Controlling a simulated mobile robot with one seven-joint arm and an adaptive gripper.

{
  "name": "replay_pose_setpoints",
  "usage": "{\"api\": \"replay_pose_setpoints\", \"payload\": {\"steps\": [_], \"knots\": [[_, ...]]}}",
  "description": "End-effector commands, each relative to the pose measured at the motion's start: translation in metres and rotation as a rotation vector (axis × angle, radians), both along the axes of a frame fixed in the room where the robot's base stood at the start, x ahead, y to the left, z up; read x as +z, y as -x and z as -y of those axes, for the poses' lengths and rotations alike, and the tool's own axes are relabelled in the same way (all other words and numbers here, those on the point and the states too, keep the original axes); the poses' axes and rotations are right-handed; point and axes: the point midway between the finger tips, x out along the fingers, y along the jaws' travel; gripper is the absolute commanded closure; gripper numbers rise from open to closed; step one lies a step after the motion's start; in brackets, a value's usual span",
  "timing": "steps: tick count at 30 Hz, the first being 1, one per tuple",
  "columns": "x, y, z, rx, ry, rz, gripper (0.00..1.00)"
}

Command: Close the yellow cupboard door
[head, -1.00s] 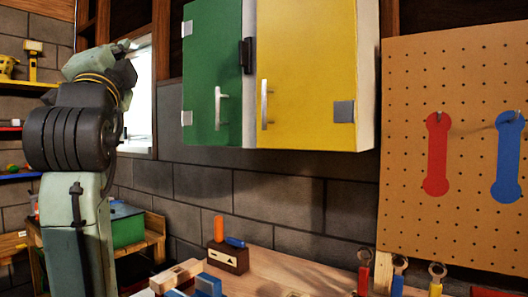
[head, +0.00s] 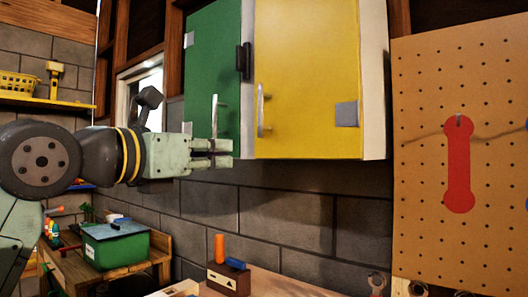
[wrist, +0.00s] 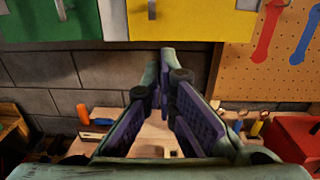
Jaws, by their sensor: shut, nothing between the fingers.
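The yellow cupboard door (head: 308,75) is on the right half of the wall cupboard, with an upright silver handle (head: 261,110) near its left edge. It appears nearly in line with the cupboard front; I cannot tell whether it is flush. In the wrist view the yellow door (wrist: 190,22) is at the top, beyond the fingertips. My gripper (head: 231,153) is shut and empty, pointing right. In the head view it overlaps the bottom of the green door, left of and below the yellow door's handle. The wrist view shows my fingers (wrist: 160,75) together.
The green door (head: 212,70) with its own handle (head: 215,115) is left of the yellow one. A workbench (head: 262,278) with a wooden block (head: 228,281) lies below. The wall under the cupboard is clear.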

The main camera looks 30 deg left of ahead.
Motion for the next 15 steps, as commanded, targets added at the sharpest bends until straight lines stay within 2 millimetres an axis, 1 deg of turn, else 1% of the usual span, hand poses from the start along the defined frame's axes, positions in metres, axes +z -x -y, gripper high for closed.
{"api": "replay_pose_setpoints", "payload": {"steps": [2, 5, 8, 15], "knots": [[-0.004, -0.003, -0.003, 0.016, 0.0, -0.018, 1.0], [-0.003, -0.013, -0.002, 0.015, 0.001, -0.02, 1.0], [-0.002, -0.03, 0.0, 0.012, 0.001, -0.019, 1.0], [0.0, -0.082, 0.005, 0.01, 0.001, -0.017, 1.0]]}}
